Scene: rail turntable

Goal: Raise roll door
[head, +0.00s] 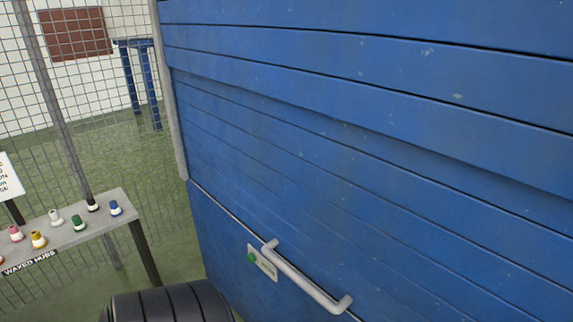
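The blue roll door (300,170) with horizontal slats fills the middle and right of the head view. A dark seam runs slanting down along the bottom of its slatted part, with a plain blue panel (222,245) beneath. A light grey bar handle (307,280) is fixed close to this seam, near the bottom of the view. Just left of the handle is a small pale plate (262,262) with a green spot; its marking is too small to read. Neither of my grippers is in view, and nothing is seen touching the handle.
At left, a grey table (85,232) labelled "WAXED HUBS" carries several small coloured pieces. A wire mesh fence (95,105) with metal posts stands behind it. Beyond the fence is a blue-legged table (133,42). Green floor (190,245) shows between the grey table and the door.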

